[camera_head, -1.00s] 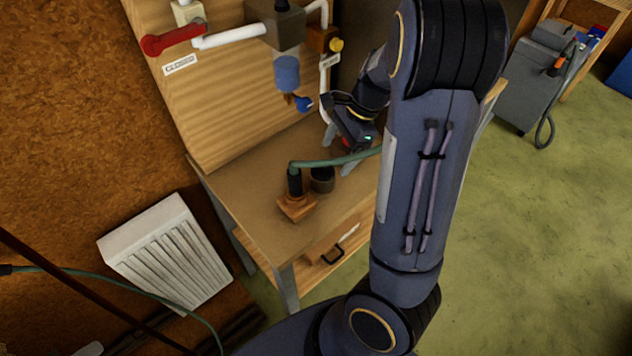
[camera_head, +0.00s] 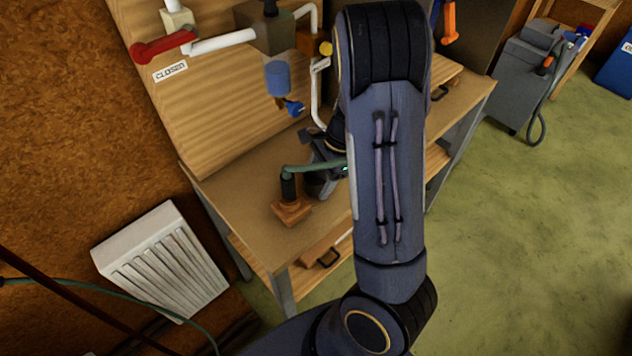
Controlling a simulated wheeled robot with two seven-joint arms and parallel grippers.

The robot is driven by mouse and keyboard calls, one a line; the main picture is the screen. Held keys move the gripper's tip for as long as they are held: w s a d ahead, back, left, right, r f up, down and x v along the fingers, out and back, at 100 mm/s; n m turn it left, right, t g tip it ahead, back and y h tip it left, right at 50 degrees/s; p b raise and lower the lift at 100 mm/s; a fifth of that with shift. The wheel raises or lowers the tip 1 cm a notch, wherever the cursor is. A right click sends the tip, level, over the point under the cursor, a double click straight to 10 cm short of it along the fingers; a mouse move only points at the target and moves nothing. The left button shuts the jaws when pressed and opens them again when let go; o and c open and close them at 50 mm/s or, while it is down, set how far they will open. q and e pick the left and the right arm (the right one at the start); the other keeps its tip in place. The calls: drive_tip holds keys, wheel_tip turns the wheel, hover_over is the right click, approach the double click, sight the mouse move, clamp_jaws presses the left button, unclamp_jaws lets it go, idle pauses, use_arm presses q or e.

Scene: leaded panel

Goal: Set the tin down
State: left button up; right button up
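My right gripper (camera_head: 319,176) is low over the workbench, just right of a black upright tool with a green cable (camera_head: 288,188) in a small wooden block (camera_head: 291,213). My arm covers much of the gripper, and its fingertips are too small and dark to read as open or shut. I cannot make out the tin clearly; a dark round container stood at about this spot earlier, and the gripper now overlaps it. Whether the gripper holds it cannot be told. My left gripper is out of view.
The workbench (camera_head: 243,198) has bare top left of the block. Behind it is a wooden board with a red-handled pipe (camera_head: 163,46) and a blue cup-like part (camera_head: 278,78). A white slatted panel (camera_head: 165,262) leans at left. A grey machine (camera_head: 524,78) stands at right.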

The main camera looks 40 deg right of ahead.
drive_tip(key=c, duration=0.8)
drive_tip(key=shift+o, duration=0.2)
drive_tip(key=shift+r, duration=0.3)
wheel_tip(320, 180, up, 2)
drive_tip(key=shift+r, duration=0.15)
drive_tip(key=s+a+r+p, duration=0.3)
drive_tip(key=s+r+p, duration=0.2)
drive_tip(key=s+r, duration=0.5)
drive_tip(key=s, duration=0.3)
drive_tip(key=shift+s, duration=0.4)
drive_tip(key=shift+s, duration=0.1)
